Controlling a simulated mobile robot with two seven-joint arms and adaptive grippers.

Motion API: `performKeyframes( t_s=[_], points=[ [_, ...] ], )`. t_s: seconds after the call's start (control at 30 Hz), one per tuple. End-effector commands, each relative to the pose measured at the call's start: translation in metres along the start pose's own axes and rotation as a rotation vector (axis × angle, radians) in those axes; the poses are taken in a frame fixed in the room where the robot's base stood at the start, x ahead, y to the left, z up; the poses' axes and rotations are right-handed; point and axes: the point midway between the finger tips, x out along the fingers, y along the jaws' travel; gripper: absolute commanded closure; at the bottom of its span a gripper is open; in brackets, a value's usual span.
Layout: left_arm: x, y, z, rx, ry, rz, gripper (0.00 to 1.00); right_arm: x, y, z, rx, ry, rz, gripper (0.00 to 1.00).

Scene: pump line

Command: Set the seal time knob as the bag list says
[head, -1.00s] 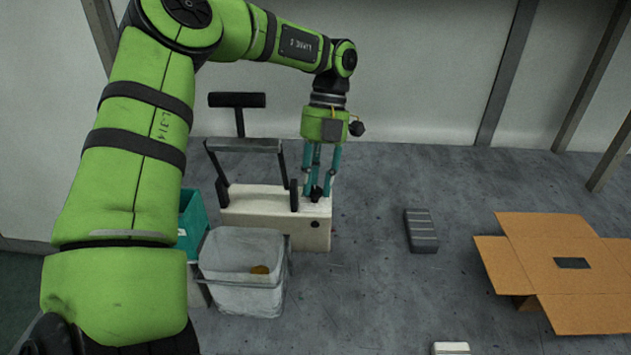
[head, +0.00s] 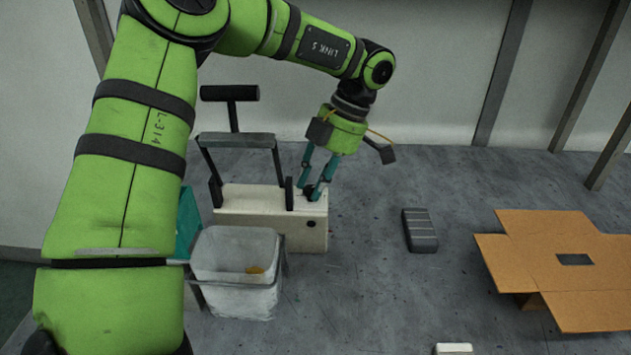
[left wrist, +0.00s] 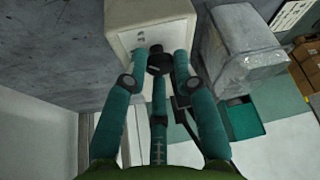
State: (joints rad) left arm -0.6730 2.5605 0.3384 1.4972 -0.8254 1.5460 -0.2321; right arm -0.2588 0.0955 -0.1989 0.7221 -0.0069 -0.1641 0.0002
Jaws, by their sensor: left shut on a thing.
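The sealer (head: 260,205) is a cream box on the floor, with a dark lever frame above it. Its black knob (head: 309,191) sits on top near the right end. My left gripper (head: 314,193) has its teal fingers closed around the knob, leaning in from the upper right. In the left wrist view the knob (left wrist: 158,62) shows between the fingertips, partly covered by them. Its pointer and scale cannot be read. A printed white sheet (left wrist: 291,17) shows at the upper right of the left wrist view; its text is too small to read. My right gripper is out of view.
A grey-white lined bin (head: 238,268) with something yellow inside stands in front of the sealer, with a teal crate (head: 188,222) behind it. A grey ridged block (head: 420,230) and an open cardboard box (head: 540,265) lie right. Floor between is clear.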

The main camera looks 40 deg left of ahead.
Motion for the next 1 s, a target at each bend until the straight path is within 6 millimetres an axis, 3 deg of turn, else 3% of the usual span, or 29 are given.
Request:
performKeyframes(
  t_s=[0.4,0.97,1.0],
  points=[
    [0.001,-0.002,0.0,0.183,0.001,0.074,1.0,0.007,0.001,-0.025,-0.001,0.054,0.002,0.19],
    [0.001,-0.002,0.0,0.21,0.0,0.086,1.0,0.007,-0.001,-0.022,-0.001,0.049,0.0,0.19],
    [0.001,-0.002,0.0,0.21,0.0,0.086,0.64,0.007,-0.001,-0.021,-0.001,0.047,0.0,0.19]
  ],
)
